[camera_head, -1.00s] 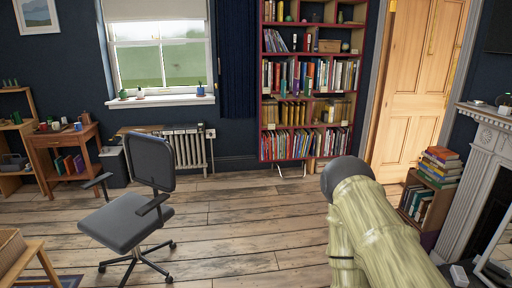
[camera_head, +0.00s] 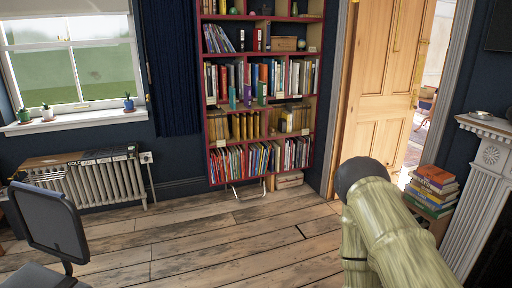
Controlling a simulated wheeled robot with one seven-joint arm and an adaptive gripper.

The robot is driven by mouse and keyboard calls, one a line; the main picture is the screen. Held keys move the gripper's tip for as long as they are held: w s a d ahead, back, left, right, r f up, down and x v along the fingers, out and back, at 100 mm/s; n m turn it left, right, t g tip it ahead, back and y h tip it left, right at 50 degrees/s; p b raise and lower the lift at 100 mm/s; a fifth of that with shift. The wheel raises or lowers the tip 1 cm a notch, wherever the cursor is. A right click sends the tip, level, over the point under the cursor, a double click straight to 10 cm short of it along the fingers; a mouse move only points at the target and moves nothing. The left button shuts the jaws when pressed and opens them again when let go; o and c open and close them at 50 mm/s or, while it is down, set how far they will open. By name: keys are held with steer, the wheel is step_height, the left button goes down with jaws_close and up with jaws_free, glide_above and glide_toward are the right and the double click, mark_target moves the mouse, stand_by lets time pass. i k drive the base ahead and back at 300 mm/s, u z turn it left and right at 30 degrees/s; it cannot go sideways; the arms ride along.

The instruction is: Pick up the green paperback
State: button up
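I cannot single out the green paperback for certain. A tall red-edged bookshelf (camera_head: 318,100) stands against the dark wall, packed with upright books. On its middle shelf a few green spines show, one of them a green book (camera_head: 233,98) near the shelf's front. A stack of books (camera_head: 434,188) on a low case at the right also has a green book (camera_head: 428,209) near its bottom. My arm rises at the lower right, short of the shelf and the stack. My gripper does not show.
The wooden floor (camera_head: 200,240) before the bookshelf is clear. A dark office chair (camera_head: 52,222) stands at the lower left, a radiator (camera_head: 98,182) under the window. A wooden door (camera_head: 385,90) stands ajar on the right, beside a white fireplace surround (camera_head: 476,190).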

mark_target(261, 85)
steer(key=z, duration=0.2)
steer(key=i, duration=3.55)
steer(key=u, duration=0.1)
